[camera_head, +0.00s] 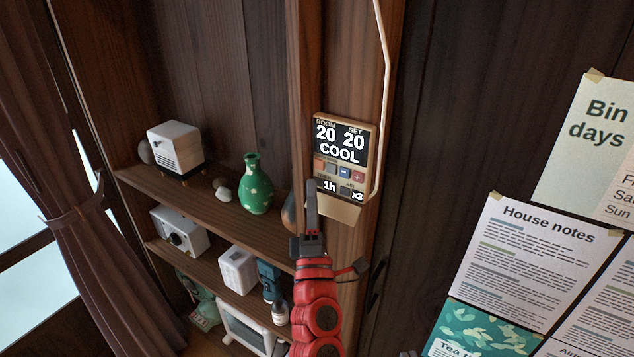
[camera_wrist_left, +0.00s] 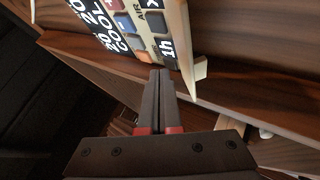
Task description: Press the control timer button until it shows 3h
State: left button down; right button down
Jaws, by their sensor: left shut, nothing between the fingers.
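The control panel (camera_head: 341,153) is fixed to a wooden post. Its screen reads room 20, set 20 and COOL. Below are a row of coloured buttons and a lower strip that shows "1h" and "x3". My left gripper (camera_head: 312,186) is shut and empty, its fingertips at the panel's lower left, beside the "1h" readout.
A shelf (camera_head: 220,212) at left holds a white box device (camera_head: 175,147) and a green vase (camera_head: 256,186). A pale cable (camera_head: 387,90) runs down beside the panel. Papers (camera_head: 523,262) hang on the right wall. A curtain (camera_head: 85,190) hangs at far left.

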pick_arm(q)
jog(key=shift+w+d+b, duration=0.2)
jog(key=shift+w+b, duration=0.1)
dwell(0.4)
jog(key=shift+s, duration=0.15)
dwell(0.3)
jog(key=shift+s+a, duration=0.45)
jog(key=shift+s, duration=0.05)
jog(key=shift+s+a+f, duration=0.1)
jog(key=shift+s+a, duration=0.05)
jog(key=shift+s, duration=0.2)
jog(key=shift+s+a+b, duration=0.2)
jog(key=shift+s+a, duration=0.45)
jog(key=shift+s, duration=0.2)
jog(key=shift+s+a+b, duration=0.2)
jog(key=shift+s+a, duration=0.45)
jog(key=shift+s, duration=0.2)
dwell(1.9)
